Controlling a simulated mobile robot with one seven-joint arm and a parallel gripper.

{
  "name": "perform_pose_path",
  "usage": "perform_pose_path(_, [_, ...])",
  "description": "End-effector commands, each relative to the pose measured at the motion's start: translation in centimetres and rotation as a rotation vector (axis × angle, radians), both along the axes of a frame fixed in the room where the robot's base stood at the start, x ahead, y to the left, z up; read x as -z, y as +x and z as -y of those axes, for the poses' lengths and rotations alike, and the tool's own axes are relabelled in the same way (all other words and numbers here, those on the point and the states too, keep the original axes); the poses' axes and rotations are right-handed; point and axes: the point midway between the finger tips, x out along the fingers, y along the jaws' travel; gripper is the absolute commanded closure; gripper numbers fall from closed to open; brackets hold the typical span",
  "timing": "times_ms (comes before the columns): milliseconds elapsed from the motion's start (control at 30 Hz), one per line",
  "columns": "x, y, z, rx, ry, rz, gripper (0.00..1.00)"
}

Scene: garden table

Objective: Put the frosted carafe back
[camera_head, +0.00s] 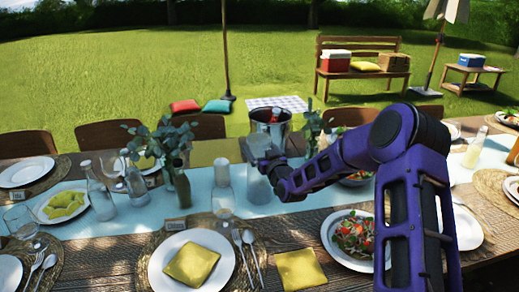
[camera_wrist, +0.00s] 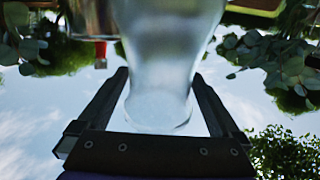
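The frosted carafe (camera_wrist: 160,55) is a pale, cloudy glass vessel, large and blurred in the wrist view. It stands between the two dark fingers of my gripper (camera_wrist: 161,78), with one finger close along each side. Whether the fingers touch the glass is not clear. In the head view, my gripper (camera_head: 262,150) is over the blue runner behind the middle plate. A pale glass body, which looks like the carafe (camera_head: 258,188), shows just below it, and its upper part is hidden by the gripper.
A clear glass vessel (camera_head: 223,192) and a dark bottle with leafy stems (camera_head: 181,185) stand to the left. A metal bucket (camera_head: 271,125) with a bottle is behind the gripper. A salad plate (camera_head: 352,238) lies at right. Several glass bottles crowd the left runner.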

Motion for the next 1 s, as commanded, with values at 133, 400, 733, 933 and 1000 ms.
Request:
perform_pose_path(133, [-0.2, 0.0, 0.0, 0.000, 0.000, 0.000, 0.00])
perform_pose_path(400, [-0.2, -3.2, 1.4, 0.000, -0.001, -0.003, 0.00])
perform_pose_path(733, [-0.2, -9.2, 3.9, 0.000, -0.001, -0.001, 0.00])
perform_pose_path(933, [-0.2, -10.9, 4.6, 0.001, -0.001, 0.000, 0.00])
perform_pose_path(1000, [-0.2, -11.1, 4.7, 0.000, 0.000, 0.000, 0.00])
